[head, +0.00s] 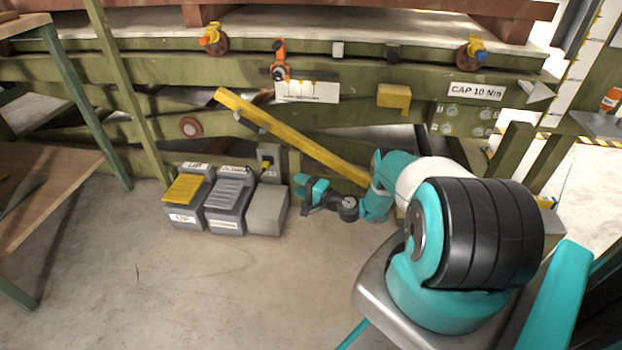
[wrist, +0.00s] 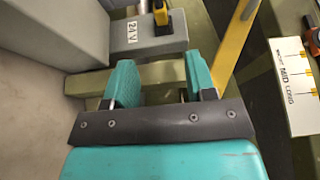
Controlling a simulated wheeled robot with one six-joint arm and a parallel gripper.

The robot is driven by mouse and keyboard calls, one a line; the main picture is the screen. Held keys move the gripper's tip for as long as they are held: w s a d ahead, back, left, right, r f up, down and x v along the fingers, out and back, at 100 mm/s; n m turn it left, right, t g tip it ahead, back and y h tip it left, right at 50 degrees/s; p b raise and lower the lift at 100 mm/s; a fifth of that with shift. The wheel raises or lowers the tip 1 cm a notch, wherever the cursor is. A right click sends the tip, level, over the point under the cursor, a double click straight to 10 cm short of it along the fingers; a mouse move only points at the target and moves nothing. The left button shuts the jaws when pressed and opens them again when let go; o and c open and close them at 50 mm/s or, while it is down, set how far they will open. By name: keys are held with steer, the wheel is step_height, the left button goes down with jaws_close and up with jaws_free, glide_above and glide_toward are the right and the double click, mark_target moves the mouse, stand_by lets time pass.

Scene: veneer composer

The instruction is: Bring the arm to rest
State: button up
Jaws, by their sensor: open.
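My teal arm (head: 430,185) reaches left from its base at the lower right, low in front of the green machine frame. My gripper (head: 308,189) is just right of the grey pedal boxes and above the floor. In the wrist view my gripper (wrist: 160,80) has its two teal fingers apart, with nothing held between them. Beyond the fingertips is a grey box marked 24V (wrist: 150,40) with a yellow part (wrist: 161,14) on it. A gap to the box is hard to judge.
A yellow lever (head: 290,135) slants behind my gripper. Grey pedal boxes (head: 228,205), one with a yellow tread (head: 185,188), stand on the floor. A white scale plate (head: 307,92) is above. A wooden table (head: 40,190) is at left. Floor in front is clear.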

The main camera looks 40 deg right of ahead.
steer(key=shift+p+v, duration=1.65)
steer(key=shift+v, duration=0.3)
